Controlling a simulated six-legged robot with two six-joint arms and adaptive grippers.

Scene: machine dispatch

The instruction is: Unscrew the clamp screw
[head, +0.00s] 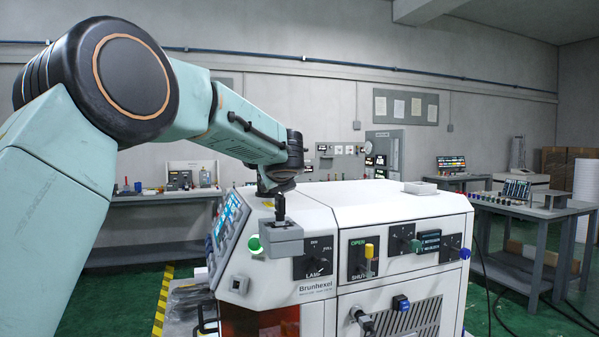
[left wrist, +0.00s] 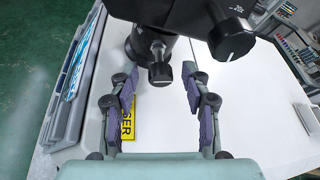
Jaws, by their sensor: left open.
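In the left wrist view my left gripper (left wrist: 160,78) is open, its two dark-padded fingers spread above the machine's white top. A small black knob with a pale mark (left wrist: 161,72) shows between the fingertips, on a black round fitting (left wrist: 148,42). A larger black knob with a white line (left wrist: 232,40) shows at upper right, beyond the right finger. I cannot tell for certain which knob is the clamp screw. In the head view my left arm reaches over the white machine (head: 390,207), its wrist low over the top; the fingers are not clear there. My right gripper is not visible.
A yellow label (left wrist: 128,124) lies beneath the fingers. A side table (head: 540,210) stands at right.

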